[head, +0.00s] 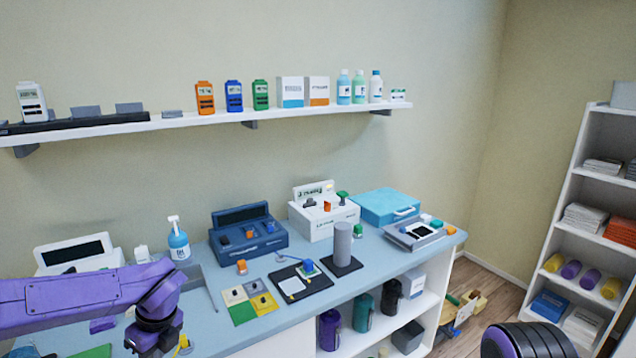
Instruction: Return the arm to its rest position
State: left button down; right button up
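My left arm (75,300), purple with black joints, comes in from the left and reaches over the left part of the blue-grey counter (380,262). It bends down at a black joint near the bottom edge. The fingers of my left gripper do not show, and I see nothing held. A black ribbed part with a purple edge at the bottom right seems to belong to my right arm. My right gripper is not in view.
A spray bottle (178,240) and a dark blue device (247,232) stand behind my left arm. Coloured tiles (240,312), a black board (301,288) and a grey cylinder (342,244) lie to its right. A wall shelf (215,119) runs above; a white rack (568,195) stands right.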

pick_arm(q)
jog(key=s+f+m+t+y, duration=0.2)
jog(key=s+f+m, duration=0.2)
jog(key=f+m, duration=0.55)
jog(key=s+f+m+t+y, duration=0.1)
jog(key=s+f+m+y, duration=0.3)
jog(key=f+m, duration=0.5)
jog(key=s+d+f+m+h, duration=0.1)
jog(key=s+f+m+h, duration=0.2)
jog(key=s+m, duration=0.7)
jog(key=s+d+f+m+h+b, duration=0.1)
jog(key=s+f+m+h, duration=0.2)
jog(key=s+m, duration=0.8)
notch_tip(320, 180, down, 3)
jog(key=m, duration=0.3)
jog(key=shift+s+d, duration=0.25)
jog(key=shift+s, duration=0.05)
